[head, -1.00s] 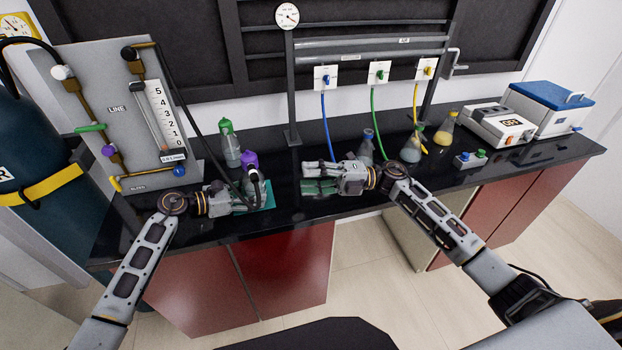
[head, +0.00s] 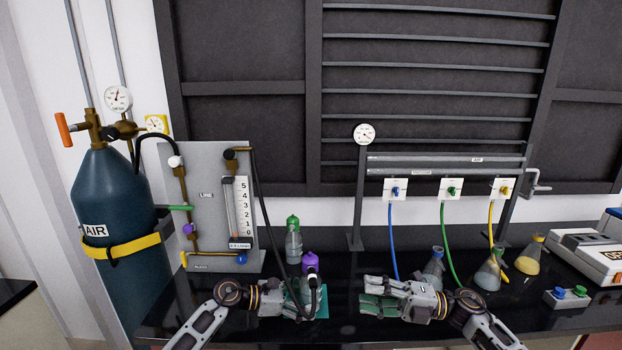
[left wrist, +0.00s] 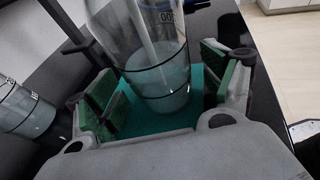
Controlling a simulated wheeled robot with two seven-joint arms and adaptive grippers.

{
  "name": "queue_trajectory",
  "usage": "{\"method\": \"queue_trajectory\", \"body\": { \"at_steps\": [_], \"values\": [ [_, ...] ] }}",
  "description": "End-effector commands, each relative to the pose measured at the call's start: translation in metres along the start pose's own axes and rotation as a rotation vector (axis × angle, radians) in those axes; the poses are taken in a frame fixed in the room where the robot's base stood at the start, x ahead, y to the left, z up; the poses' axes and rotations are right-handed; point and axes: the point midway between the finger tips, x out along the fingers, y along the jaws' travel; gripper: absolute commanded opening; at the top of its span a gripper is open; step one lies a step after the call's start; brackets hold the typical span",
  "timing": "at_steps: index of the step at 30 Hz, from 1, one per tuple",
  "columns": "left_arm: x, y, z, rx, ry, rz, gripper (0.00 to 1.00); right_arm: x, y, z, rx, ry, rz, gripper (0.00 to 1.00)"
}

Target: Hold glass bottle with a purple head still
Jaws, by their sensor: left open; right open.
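The glass bottle with a purple head (head: 310,264) stands upright on a teal mat (head: 322,309) on the black bench. In the left wrist view its clear body (left wrist: 160,75) rises between the green pads of my left gripper (left wrist: 160,95), which is open with a gap visible on both sides. In the head view my left gripper (head: 298,300) is at the bottle's lower body and partly hides it. My right gripper (head: 372,297) is open and empty to the right of the bottle, apart from it.
A green-headed bottle (head: 293,243) stands just behind the purple one. A black hose (head: 262,190) runs from the flow panel (head: 205,200) down towards the bottle. Several flasks stand on the right, including one with yellow liquid (head: 530,258). A blue air cylinder (head: 112,200) is at left.

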Motion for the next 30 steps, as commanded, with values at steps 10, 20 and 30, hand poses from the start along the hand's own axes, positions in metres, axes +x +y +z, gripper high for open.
{"method": "queue_trajectory", "body": {
  "at_steps": [10, 20, 30],
  "values": [
    [-0.032, 0.000, -0.001, 0.001, 0.002, 0.001, 0.82, 0.000, 0.000, 0.000, 0.000, 0.000, 0.000, 0.44],
    [-0.071, 0.001, -0.001, 0.000, 0.002, 0.002, 0.82, 0.000, 0.000, 0.000, 0.000, 0.000, 0.000, 0.44],
    [-0.107, 0.001, -0.001, 0.000, 0.001, 0.002, 0.82, 0.000, 0.000, 0.000, 0.000, 0.000, 0.000, 0.44]
  ]
}}
